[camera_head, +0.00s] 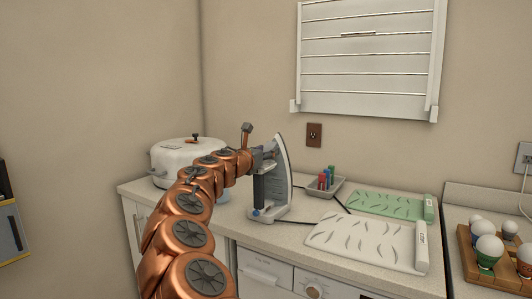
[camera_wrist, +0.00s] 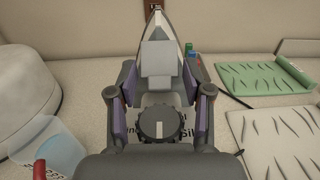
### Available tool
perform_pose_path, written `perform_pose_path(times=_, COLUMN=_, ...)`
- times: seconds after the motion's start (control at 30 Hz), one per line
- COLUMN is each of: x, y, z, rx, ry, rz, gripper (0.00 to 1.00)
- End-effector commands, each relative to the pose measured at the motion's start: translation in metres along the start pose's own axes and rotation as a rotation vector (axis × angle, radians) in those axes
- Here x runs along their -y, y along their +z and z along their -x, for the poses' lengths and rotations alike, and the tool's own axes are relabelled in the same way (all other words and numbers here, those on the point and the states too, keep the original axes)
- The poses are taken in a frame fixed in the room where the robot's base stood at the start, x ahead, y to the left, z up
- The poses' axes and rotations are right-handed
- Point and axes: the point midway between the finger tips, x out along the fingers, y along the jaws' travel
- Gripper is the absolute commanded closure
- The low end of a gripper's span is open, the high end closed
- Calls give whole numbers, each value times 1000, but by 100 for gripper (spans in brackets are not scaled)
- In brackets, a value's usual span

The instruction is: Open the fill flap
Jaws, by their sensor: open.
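A grey and white iron (camera_head: 283,178) stands upright on its heel on the counter, its tip pointing up. My gripper (camera_head: 262,158) is at the iron's upper part, on its left side. In the wrist view my gripper (camera_wrist: 160,88) is open, with its purple-padded fingers on either side of the iron (camera_wrist: 160,27). A pale grey block-shaped part (camera_wrist: 159,60) of the iron lies between the fingertips, and a dark round dial (camera_wrist: 160,123) is below it. I cannot tell whether the pale part is the fill flap, or whether the fingers touch the iron.
A white lidded pot (camera_head: 180,152) stands at the left, partly behind my arm. A translucent blue cup (camera_wrist: 62,146) is at the lower left. A small tray (camera_head: 325,187) of coloured items, a green mat (camera_head: 385,204) and a white mat (camera_head: 362,240) lie to the right. An egg rack is farther right.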

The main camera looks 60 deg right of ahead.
Motion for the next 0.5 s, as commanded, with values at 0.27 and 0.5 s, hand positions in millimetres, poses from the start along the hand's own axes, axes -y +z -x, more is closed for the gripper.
perform_pose_path(times=0.27, x=0, y=0, z=0, rx=0, ry=0, rz=0, gripper=76)
perform_pose_path(times=0.5, x=0, y=0, z=0, rx=-1, ry=0, rz=0, gripper=96)
